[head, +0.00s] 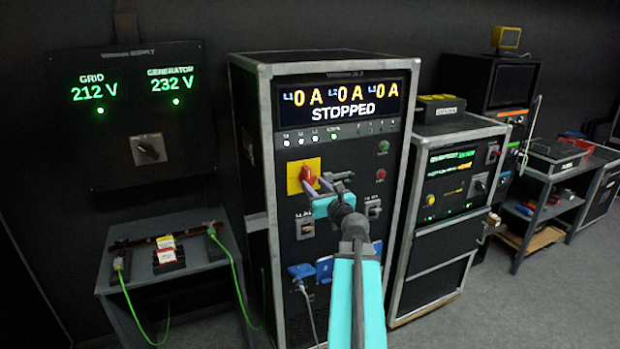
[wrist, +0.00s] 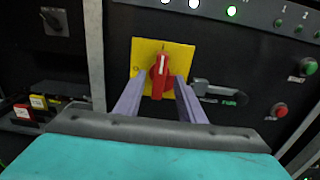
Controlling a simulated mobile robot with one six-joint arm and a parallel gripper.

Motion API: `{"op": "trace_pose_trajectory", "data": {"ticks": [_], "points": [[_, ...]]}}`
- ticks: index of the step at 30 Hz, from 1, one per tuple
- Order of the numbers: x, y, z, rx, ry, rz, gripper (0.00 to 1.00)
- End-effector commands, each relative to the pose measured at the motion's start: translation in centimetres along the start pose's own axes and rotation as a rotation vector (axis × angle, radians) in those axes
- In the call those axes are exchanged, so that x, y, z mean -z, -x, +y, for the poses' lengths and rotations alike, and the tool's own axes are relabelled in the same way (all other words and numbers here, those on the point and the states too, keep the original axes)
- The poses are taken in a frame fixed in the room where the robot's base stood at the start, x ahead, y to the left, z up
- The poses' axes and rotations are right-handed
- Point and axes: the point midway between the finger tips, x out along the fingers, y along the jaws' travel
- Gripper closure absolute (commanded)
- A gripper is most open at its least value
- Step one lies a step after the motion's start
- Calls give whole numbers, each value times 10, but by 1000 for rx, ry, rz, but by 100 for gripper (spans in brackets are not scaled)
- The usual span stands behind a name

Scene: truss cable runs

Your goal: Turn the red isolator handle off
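The red isolator handle (head: 308,180) is on a yellow plate (head: 294,176) on the front of the central rack cabinet, below the display reading STOPPED. In the wrist view the red handle (wrist: 160,78) stands close to upright on the yellow plate (wrist: 146,52), with a white mark on it. My gripper (head: 322,186) is right in front of the handle. In the wrist view my gripper (wrist: 160,84) has its two purple fingers apart, one on each side of the handle. Whether they touch it I cannot tell.
A grey lever (wrist: 212,88) sits just right of the yellow plate. Green (head: 384,146) and red (head: 380,174) buttons lie farther right. Breaker switches (head: 305,226) are below. A small table (head: 140,285) with green cables stands left, and another cabinet (head: 455,190) stands right.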

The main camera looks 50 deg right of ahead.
Motion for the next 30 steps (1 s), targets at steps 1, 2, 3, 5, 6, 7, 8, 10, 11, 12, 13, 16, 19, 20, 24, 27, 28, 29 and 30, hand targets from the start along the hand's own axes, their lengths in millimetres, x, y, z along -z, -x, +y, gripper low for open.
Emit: {"op": "trace_pose_trajectory", "data": {"ticks": [1,2,3,5,6,7,8,10,11,12,13,16,19,20,24,27,28,29,30], "points": [[-1,-7,-1,0,0,0,64],[-1,-10,-1,0,0,0,64],[0,-14,-1,0,0,1,64],[0,-20,-1,0,0,1,64],[0,-24,-1,0,0,1,64],[0,-26,-1,0,0,1,64],[0,-29,-1,0,0,1,64],[0,-34,-1,0,0,1,64],[0,-35,-1,0,0,1,64],[0,-37,-1,0,0,1,64],[0,-38,-1,0,0,1,64],[0,-41,-1,1,0,1,64],[1,-42,0,1,0,0,64],[1,-42,0,1,0,0,64],[1,-42,0,1,0,0,64],[1,-42,0,1,0,0,67],[1,-42,0,1,0,0,72],[1,-42,0,1,0,0,78],[1,-42,0,1,0,0,84]]}}
